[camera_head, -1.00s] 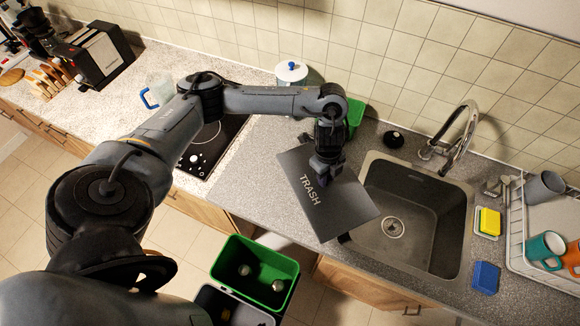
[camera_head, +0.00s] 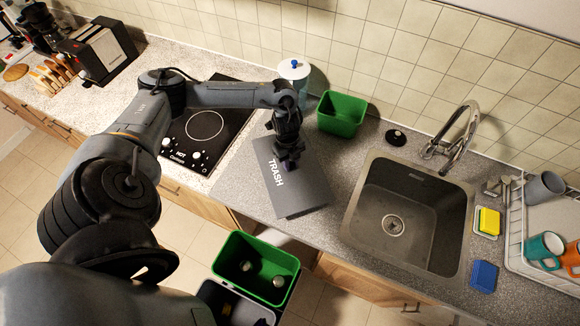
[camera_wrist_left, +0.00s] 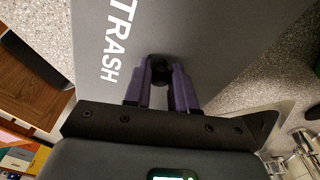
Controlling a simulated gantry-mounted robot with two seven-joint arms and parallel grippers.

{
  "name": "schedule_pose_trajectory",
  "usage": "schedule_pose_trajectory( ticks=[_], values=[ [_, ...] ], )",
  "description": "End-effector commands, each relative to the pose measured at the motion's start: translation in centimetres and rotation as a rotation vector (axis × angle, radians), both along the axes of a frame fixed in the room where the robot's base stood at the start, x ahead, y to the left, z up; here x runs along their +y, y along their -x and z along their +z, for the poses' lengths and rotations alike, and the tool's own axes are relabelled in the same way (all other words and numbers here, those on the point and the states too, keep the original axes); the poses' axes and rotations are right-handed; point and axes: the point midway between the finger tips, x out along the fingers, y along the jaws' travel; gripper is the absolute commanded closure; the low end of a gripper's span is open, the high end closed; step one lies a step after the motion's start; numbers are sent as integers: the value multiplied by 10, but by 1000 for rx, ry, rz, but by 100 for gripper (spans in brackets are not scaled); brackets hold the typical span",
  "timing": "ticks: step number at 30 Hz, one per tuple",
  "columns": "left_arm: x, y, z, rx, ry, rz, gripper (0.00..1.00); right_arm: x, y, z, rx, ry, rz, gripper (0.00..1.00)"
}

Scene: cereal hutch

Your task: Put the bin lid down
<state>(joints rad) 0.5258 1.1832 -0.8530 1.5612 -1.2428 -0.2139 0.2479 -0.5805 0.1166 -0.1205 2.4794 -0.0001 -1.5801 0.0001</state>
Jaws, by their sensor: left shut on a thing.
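The bin lid (camera_head: 305,192) is a flat dark grey panel marked TRASH. It is over the grey counter between the hob and the sink; I cannot tell whether it touches the counter. My left gripper (camera_head: 289,160) is above the lid and shut on its small dark knob. In the left wrist view the purple fingers (camera_wrist_left: 161,75) close around the knob, with the lid (camera_wrist_left: 215,25) spread out beyond them. My right gripper is not in view.
An open green bin (camera_head: 296,284) and a dark bin (camera_head: 203,290) stand below the counter's front edge. A green container (camera_head: 341,122) and a blue-knobbed canister (camera_head: 293,70) stand behind the lid. The sink (camera_head: 385,225) is at its right, the hob (camera_head: 190,115) at its left.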

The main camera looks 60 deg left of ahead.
Motion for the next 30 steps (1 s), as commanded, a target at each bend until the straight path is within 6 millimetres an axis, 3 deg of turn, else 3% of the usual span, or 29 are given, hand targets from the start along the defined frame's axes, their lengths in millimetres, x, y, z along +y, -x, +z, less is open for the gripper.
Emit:
schedule_pose_trajectory(
  ticks=[12, 26, 27, 30],
  values=[
    [1, 1, -37, 1, 0, 2, 100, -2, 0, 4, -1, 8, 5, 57],
    [1, 0, -45, 0, 0, 1, 100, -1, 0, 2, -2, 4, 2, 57],
    [1, 0, -44, 0, 0, 1, 69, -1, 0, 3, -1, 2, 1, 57],
    [1, 0, -43, 0, 0, 1, 53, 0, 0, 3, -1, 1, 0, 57]
  ],
)
